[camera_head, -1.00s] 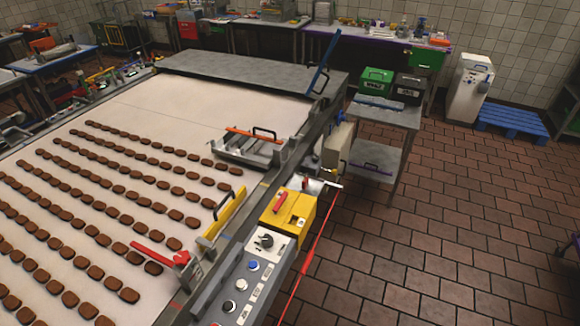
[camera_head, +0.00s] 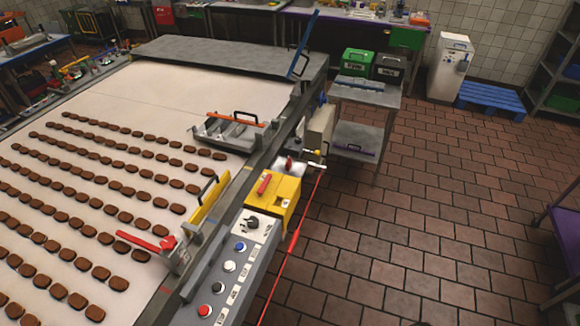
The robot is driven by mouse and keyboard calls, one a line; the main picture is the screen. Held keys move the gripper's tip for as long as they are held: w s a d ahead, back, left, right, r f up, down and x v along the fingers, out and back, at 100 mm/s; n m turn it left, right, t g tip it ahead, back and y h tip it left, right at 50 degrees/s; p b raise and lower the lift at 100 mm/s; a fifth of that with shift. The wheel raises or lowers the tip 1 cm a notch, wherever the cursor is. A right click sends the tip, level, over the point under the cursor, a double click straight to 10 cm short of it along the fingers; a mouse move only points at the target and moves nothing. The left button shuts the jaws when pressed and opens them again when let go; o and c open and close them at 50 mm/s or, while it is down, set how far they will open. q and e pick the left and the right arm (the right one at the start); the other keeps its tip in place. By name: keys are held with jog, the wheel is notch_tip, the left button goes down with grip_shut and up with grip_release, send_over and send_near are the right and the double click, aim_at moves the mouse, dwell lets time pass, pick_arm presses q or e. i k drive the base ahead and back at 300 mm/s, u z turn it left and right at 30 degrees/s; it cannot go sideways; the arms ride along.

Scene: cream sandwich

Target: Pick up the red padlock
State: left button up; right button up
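A small red object (camera_head: 289,163), which may be the red padlock, sits on a small pale box just behind the yellow box; it is too small to make out a shackle. A longer red piece (camera_head: 264,183) lies on top of the yellow box (camera_head: 276,203) at the side of the conveyor. Neither of my grippers is in view.
A control panel (camera_head: 240,250) with several buttons stands in front of the yellow box. A red line (camera_head: 295,238) runs along the conveyor's right side. Rows of brown biscuits lie on the white belt (camera_head: 150,100). A grey cart (camera_head: 370,95) holds green and black boxes.

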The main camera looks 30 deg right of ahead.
aim_at(289, 163)
jog(key=k, duration=0.9)
jog(key=z, duration=1.6)
jog(key=i, duration=1.55)
